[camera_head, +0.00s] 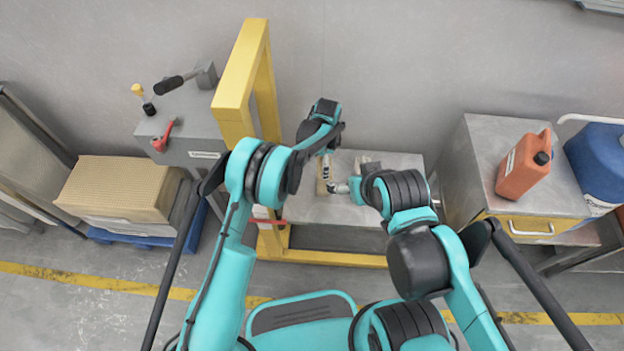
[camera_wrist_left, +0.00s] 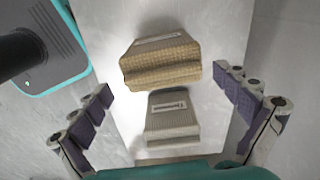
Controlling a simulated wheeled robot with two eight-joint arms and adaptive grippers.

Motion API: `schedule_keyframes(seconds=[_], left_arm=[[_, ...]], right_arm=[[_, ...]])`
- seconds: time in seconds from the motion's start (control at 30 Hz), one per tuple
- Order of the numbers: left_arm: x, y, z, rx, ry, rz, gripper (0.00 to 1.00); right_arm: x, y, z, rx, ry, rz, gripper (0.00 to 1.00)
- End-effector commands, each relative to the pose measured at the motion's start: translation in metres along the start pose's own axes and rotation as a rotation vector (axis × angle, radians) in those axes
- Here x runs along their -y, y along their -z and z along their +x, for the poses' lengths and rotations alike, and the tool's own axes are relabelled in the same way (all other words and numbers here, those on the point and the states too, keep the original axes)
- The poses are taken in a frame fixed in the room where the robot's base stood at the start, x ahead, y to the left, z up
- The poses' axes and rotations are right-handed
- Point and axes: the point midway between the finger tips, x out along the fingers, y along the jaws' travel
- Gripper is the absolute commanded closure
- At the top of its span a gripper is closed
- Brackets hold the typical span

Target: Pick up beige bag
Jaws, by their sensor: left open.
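The beige bag (camera_wrist_left: 160,62), a tan woven sack with a pale label, lies on a grey metal surface (camera_wrist_left: 215,125) in the left wrist view. A greyer bag (camera_wrist_left: 172,118) with a label lies just below it in that picture. My left gripper (camera_wrist_left: 163,84) is open, with its purple-padded fingers apart on either side of the bags and touching neither. In the head view my left gripper (camera_head: 326,168) points down over the grey bench, and a tan strip of a bag (camera_head: 320,183) shows beside it. My right gripper (camera_head: 341,187) is close by; its opening is unclear.
A yellow frame (camera_head: 240,85) and a grey lever machine (camera_head: 185,125) stand left of the bench. A metal cabinet (camera_head: 480,165) with an orange canister (camera_head: 524,166) and a blue container (camera_head: 597,160) stand at right.

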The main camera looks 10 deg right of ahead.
Motion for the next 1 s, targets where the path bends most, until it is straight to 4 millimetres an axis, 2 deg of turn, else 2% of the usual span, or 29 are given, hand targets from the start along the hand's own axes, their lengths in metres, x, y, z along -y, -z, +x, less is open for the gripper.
schedule_keyframes(seconds=[0.2,0.37,0.6,0.87,1.0], left_arm=[[0.000,0.001,0.026,0.001,-0.002,0.006,0.00],[0.001,0.001,0.040,0.001,-0.002,0.005,0.00],[0.002,0.002,0.077,0.001,-0.002,0.004,0.00],[0.002,0.002,0.079,0.001,-0.002,0.003,0.00],[0.002,0.002,0.079,0.001,-0.002,0.003,0.34]], right_arm=[[0.000,-0.005,0.008,0.000,0.000,0.000,0.15],[0.000,-0.010,0.014,0.000,0.000,0.000,0.15],[0.000,-0.021,0.029,0.000,0.000,0.000,0.15],[0.000,-0.021,0.029,0.000,0.000,0.000,0.15],[0.000,-0.021,0.029,0.000,0.000,0.000,0.15]])
